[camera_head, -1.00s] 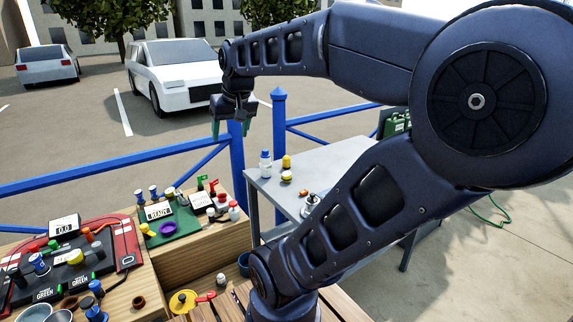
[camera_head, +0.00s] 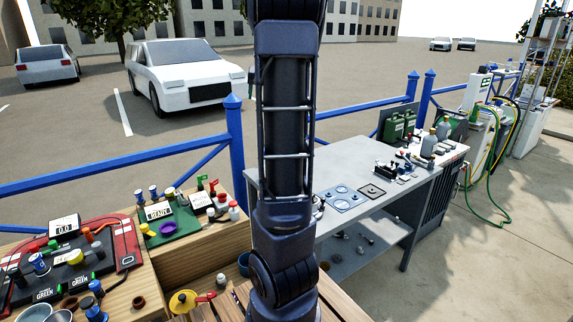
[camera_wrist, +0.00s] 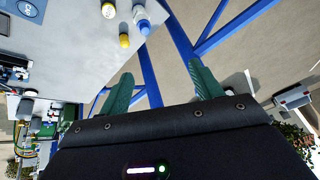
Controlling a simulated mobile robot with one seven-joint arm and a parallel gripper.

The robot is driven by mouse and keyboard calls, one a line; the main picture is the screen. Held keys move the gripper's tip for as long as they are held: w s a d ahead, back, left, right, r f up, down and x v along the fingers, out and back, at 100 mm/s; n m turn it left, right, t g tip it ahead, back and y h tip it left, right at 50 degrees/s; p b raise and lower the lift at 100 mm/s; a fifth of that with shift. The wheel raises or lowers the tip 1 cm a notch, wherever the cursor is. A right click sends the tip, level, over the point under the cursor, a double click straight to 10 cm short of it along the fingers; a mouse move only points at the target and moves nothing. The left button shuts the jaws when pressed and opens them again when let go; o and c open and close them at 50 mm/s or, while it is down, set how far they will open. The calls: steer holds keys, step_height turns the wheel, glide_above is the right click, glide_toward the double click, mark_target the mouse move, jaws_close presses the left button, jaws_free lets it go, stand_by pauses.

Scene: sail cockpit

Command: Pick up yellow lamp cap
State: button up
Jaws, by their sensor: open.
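My gripper (camera_wrist: 160,76) shows in the wrist view, its two green fingers apart with nothing between them. A small yellow piece (camera_wrist: 124,41) stands on the grey table (camera_wrist: 75,60) near its edge, above the left finger in the picture and apart from it. It looks like a yellow lamp cap, but I cannot be sure. In the head view my upright arm hides that part of the table.
Beside the yellow piece are a blue-white bottle (camera_wrist: 141,18) and a white jar with a yellow part (camera_wrist: 108,10). Blue railings (camera_head: 235,150) run behind the table. A wooden bench (camera_head: 210,245) with several small items is at left. A yellow pan-like item (camera_head: 183,300) lies low.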

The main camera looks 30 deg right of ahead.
steer(key=w+d+f+m+h, duration=0.1)
steer(key=w+d+f+h, duration=0.1)
steer(key=w+d, duration=0.5)
steer(key=w+d+f+m+h, duration=0.15)
steer(key=w+d, duration=0.25)
steer(key=d, duration=0.7)
step_height(320, 180, down, 28)
steer(key=shift+g, duration=0.3)
steer(key=shift+x, duration=5.5)
steer(key=shift+s+a, duration=0.1)
steer(key=shift+a, duration=0.05)
steer(key=c, duration=1.1)
